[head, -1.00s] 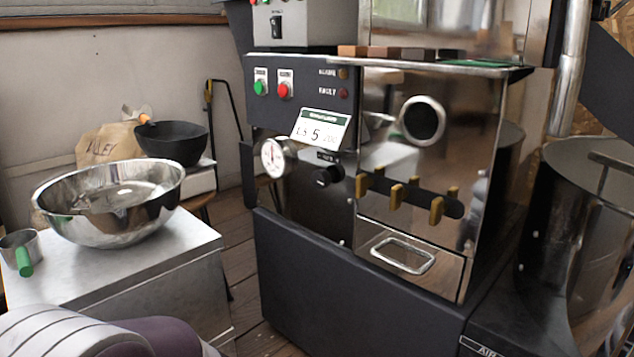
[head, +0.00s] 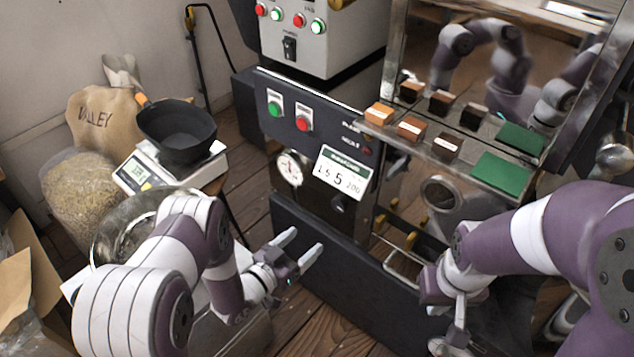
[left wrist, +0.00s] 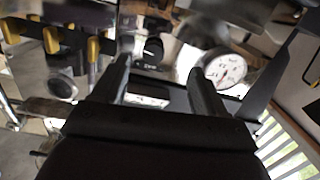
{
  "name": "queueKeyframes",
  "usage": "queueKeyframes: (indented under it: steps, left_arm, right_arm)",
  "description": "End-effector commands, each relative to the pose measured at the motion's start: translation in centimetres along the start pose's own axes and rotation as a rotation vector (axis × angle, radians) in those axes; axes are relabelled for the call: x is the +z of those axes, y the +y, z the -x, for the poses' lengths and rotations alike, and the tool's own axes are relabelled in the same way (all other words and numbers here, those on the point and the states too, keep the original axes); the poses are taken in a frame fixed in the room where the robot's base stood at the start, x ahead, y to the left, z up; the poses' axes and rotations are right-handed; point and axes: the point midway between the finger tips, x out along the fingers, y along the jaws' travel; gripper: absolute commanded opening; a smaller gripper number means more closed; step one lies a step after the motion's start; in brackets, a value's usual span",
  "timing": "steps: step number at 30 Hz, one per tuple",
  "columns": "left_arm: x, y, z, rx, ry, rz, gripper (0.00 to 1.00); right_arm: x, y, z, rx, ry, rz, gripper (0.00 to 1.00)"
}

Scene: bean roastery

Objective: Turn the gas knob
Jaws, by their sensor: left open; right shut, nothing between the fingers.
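The gas knob is a small black knob on the dark front panel of the roaster. In the head view the knob (head: 341,203) sits just below the white label card and right of the pressure gauge (head: 289,168). In the left wrist view the knob (left wrist: 153,48) shows between and beyond the two fingertips, with the gauge (left wrist: 224,70) to its right. My left gripper (head: 304,243) is open and empty, in front of and below the knob, apart from it. My right gripper (head: 457,325) is shut and empty, low in front of the steel section.
A label card (head: 342,172) is above the knob. Yellow-tipped handles (left wrist: 72,44) are to its left in the wrist view. A steel shelf holds small sample blocks (head: 411,127). A scale (head: 135,175) with a black bowl (head: 178,133) and a steel bowl (head: 110,232) stand left.

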Motion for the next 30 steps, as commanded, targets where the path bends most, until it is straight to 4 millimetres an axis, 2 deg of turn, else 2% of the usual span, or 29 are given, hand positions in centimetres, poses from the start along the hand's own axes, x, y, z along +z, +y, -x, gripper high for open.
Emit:
queueKeyframes:
  steps: [2, 5, 12, 18, 23, 30]
  left_arm:
    - [-1.1, 0.3, -0.1, 0.012, 0.061, 0.003, 0.73]
    - [-1.6, 0.3, -1.2, 0.013, 0.084, 0.003, 0.73]
    - [-1.9, 0.3, -7.2, 0.013, 0.084, 0.003, 0.73]
    - [-2.3, 0.3, -11.2, 0.01, 0.081, 0.004, 0.73]
    - [-2.5, 0.3, -12.4, 0.008, 0.079, 0.006, 0.73]
    - [-2.7, 0.3, -12.6, 0.008, 0.079, 0.006, 0.73]
  right_arm:
    - [0.0, 0.0, -0.1, 0.0, 0.0, 0.0, 0.0]
    - [0.0, 0.0, -0.5, 0.0, 0.001, 0.0, 0.0]
    - [0.2, 0.0, -2.0, 0.0, 0.001, 0.0, 0.0]
    - [0.3, 0.0, -3.0, 0.0, 0.002, 0.0, 0.0]
    - [0.3, 0.0, -3.1, 0.0, 0.002, 0.0, 0.0]
    - [0.3, 0.0, -3.1, 0.0, 0.002, 0.0, 0.0]
